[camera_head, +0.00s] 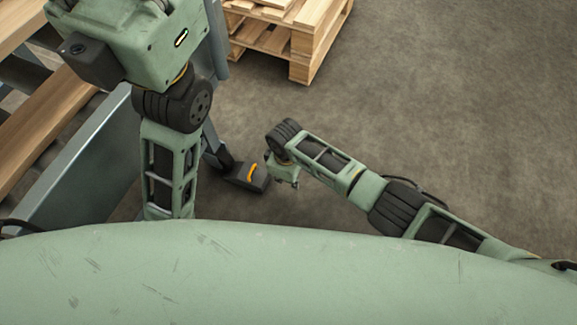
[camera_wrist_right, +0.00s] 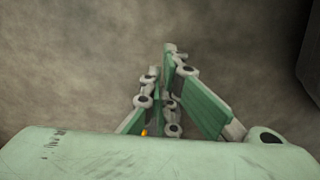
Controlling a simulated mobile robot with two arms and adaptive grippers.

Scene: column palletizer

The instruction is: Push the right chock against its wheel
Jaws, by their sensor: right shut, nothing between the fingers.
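The right chock (camera_head: 249,176) is a dark wedge with a yellow handle on the floor. A dark part (camera_head: 220,157) beside its left end may be the wheel, which is mostly hidden behind my left arm; I cannot tell whether the two touch. My right gripper (camera_head: 287,178) is just right of the chock, low over the floor, with little or no gap visible. In the right wrist view my right gripper (camera_wrist_right: 163,65) has its green fingers shut with nothing between them. A dark shape (camera_wrist_right: 312,60) at the right edge cannot be identified. My left gripper is not visible.
A steel frame with wooden slats (camera_head: 85,155) stands at the left, partly behind my left arm. A stack of wooden pallets (camera_head: 305,50) stands at the top. The concrete floor (camera_head: 450,110) to the right is clear.

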